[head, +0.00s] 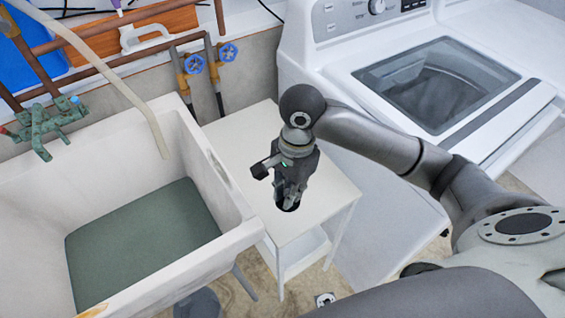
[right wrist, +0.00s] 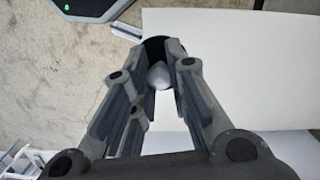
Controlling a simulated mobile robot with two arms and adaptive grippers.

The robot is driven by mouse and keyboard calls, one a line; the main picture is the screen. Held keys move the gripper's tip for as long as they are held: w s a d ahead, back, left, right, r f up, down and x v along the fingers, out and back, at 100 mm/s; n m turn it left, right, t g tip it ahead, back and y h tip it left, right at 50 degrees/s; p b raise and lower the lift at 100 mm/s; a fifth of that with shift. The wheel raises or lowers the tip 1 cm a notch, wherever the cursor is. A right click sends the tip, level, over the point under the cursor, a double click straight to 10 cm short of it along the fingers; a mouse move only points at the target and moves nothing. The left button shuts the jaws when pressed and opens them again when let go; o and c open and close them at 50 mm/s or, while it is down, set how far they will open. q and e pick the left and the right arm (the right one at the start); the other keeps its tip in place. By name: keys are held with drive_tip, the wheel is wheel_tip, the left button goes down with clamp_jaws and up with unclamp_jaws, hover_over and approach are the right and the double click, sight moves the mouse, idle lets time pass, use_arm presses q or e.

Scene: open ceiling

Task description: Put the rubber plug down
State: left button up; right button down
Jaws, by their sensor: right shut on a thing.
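My right gripper (head: 288,195) points down over the small white table (head: 245,145) between the sink and the washing machine. It is shut on the rubber plug (head: 289,206), a black disc with a light grey knob. In the right wrist view, the plug (right wrist: 158,75) sits between the fingertips (right wrist: 160,82), with its black disc beyond them near the table's edge (right wrist: 230,65). I cannot tell whether the plug touches the tabletop. My left gripper is not in view.
A white sink (head: 237,228) holding dark green water (head: 140,245) stands left of the table. A white washing machine (head: 340,150) stands to the right. Pipes with blue valve handles (head: 228,52) run behind. The tabletop around the gripper is bare.

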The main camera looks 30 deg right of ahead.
drive_tip(key=w+d+f, duration=0.2)
drive_tip(key=w+f, duration=0.1)
drive_tip(key=w+d+f, duration=0.6)
drive_tip(key=w, duration=0.1)
drive_tip(key=shift+w+f, duration=0.1)
drive_tip(key=shift+f, duration=0.05)
drive_tip(key=shift+w+d+f, duration=0.1)
drive_tip(key=shift+d+f, duration=0.05)
drive_tip(key=shift+f, duration=1.55)
drive_tip(key=shift+f, duration=0.1)
drive_tip(key=c, duration=1.4)
unclamp_jaws()
